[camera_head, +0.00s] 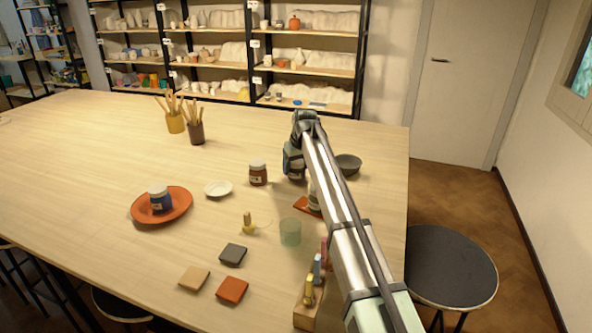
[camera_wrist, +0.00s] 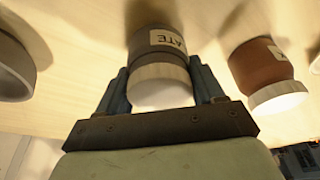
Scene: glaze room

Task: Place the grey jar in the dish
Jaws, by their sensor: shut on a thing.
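The grey jar (camera_wrist: 157,42) has a pale lid and dark lettering on its label. My gripper (camera_wrist: 159,72) is shut on it, one finger on each side near the lid. In the head view my gripper (camera_head: 294,163) is over the right part of the table, and my arm hides much of that spot. I cannot tell whether the jar touches the table. A grey dish (camera_head: 348,164) stands just right of my gripper; it also shows at the left of the wrist view (camera_wrist: 14,70). A small white dish (camera_head: 218,189) and an orange dish (camera_head: 144,212) lie further left.
A red-brown jar (camera_head: 258,173) stands close left of my gripper. A blue jar (camera_head: 160,200) stands in the orange dish. A green glass (camera_head: 290,232), several tiles and a wooden rack (camera_head: 307,315) are nearer.

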